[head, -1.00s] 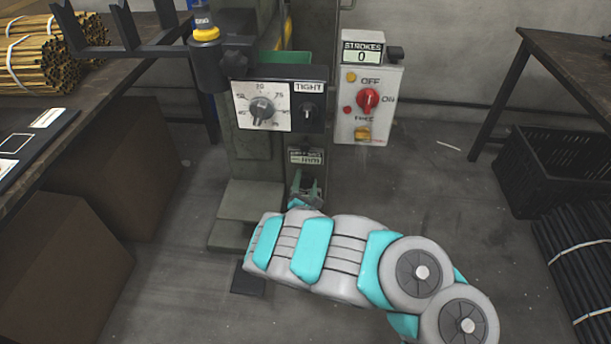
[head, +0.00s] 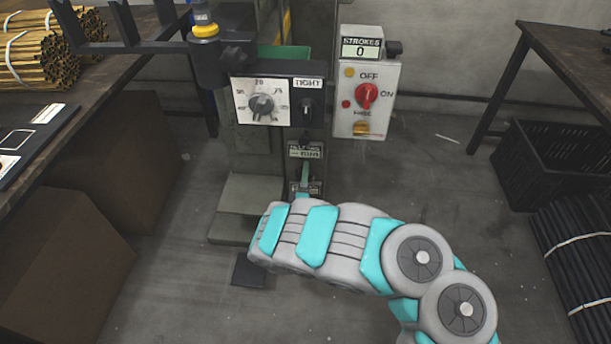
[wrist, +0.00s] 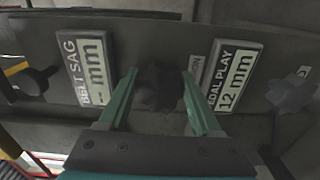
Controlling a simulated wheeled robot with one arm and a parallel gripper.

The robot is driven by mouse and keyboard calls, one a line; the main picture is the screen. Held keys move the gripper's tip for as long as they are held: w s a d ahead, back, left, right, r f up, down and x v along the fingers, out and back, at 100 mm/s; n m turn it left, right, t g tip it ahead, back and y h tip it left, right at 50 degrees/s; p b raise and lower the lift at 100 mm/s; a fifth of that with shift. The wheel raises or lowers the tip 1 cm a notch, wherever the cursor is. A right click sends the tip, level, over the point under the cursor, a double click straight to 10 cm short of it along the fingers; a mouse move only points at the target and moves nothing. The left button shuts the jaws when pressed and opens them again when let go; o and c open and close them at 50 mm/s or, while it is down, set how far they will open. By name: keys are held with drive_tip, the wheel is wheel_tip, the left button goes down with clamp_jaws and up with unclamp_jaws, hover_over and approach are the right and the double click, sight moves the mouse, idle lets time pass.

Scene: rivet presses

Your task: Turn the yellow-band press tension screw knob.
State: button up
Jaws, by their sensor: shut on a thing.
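A dark knob (wrist: 160,90) sits on a grey panel (wrist: 135,32) between two readouts in the wrist view. The label beside it is mostly hidden; only its end, "ON", shows. My gripper (wrist: 160,78) has its two green fingers on either side of this knob and is shut on it. In the head view my gripper (head: 305,180) is low on the front of the press (head: 248,190), partly hidden by my arm. The "BELT SAG" readout (wrist: 84,67) shows dashes and "mm". The "PEDAL PLAY" readout (wrist: 233,77) shows 12 mm.
Another dark knob (wrist: 291,93) is at the right of the panel and one (wrist: 36,80) at its left. Above are a dial plate (head: 242,104) and a control box (head: 367,120) with a red switch. A workbench (head: 120,75) stands left, a black crate (head: 535,175) right.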

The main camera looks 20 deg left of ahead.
drive_tip(key=shift+d+m, duration=0.1)
drive_tip(key=shift+m, duration=1)
drive_tip(key=shift+f, duration=0.1)
drive_tip(key=o, duration=1.4)
drive_tip(key=shift+c, duration=0.2)
drive_tip(key=shift+s, duration=0.4)
drive_tip(key=v, duration=0.7)
